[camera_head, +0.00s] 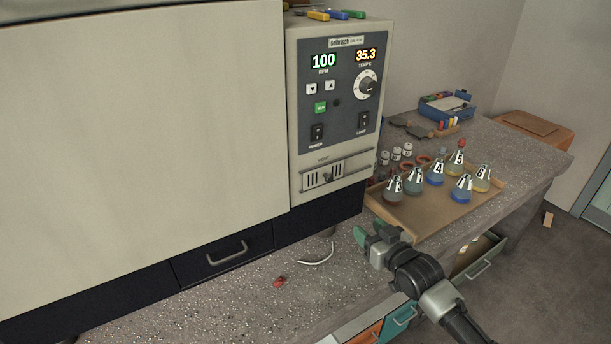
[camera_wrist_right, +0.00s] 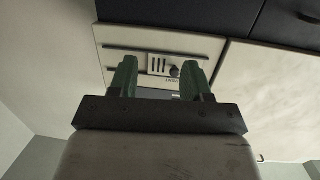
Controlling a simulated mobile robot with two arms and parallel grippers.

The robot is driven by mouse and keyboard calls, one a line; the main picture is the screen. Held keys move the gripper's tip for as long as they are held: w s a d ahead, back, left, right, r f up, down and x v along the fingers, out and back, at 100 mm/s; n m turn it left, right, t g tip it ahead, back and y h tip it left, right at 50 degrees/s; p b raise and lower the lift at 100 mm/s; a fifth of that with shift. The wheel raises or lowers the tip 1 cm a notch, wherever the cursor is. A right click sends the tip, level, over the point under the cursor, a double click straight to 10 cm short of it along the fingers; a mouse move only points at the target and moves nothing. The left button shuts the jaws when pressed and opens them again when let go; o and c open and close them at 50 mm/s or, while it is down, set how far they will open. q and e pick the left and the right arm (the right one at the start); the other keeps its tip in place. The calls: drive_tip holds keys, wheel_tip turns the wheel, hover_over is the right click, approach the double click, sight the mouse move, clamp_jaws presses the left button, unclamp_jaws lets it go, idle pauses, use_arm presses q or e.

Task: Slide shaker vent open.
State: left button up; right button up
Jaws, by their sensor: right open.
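The shaker (camera_head: 300,120) is a large pale cabinet with a dark control panel reading 100 RPM and 35.3 °C. Its vent (camera_head: 318,180), a slotted plate with a small dark knob (camera_head: 328,178), sits low on the front under a "VENT" label. In the right wrist view the vent slots (camera_wrist_right: 157,65) and the knob (camera_wrist_right: 175,71) appear upside down between and beyond my fingers. My right gripper (camera_head: 372,236) is open and empty, in front of and below the vent to the right, apart from it. Its green fingers also show in the right wrist view (camera_wrist_right: 160,82). My left gripper is out of view.
A tray (camera_head: 430,215) of several numbered flasks stands right of the shaker, behind my right gripper. A white curved strip (camera_head: 318,258) and a small red item (camera_head: 280,282) lie on the concrete bench (camera_head: 240,300). An open drawer (camera_head: 480,262) juts out at the right.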

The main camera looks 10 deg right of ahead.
drive_tip(key=n+y, duration=0.1)
drive_tip(key=y, duration=0.1)
approach(331, 180)
drive_tip(key=shift+t, duration=0.4)
drive_tip(key=x, duration=0.9)
drive_tip(key=shift+w+a+f+p, duration=0.25)
drive_tip(key=shift+w+a+p, duration=0.05)
drive_tip(key=shift+p, duration=0.1)
clamp_jaws()
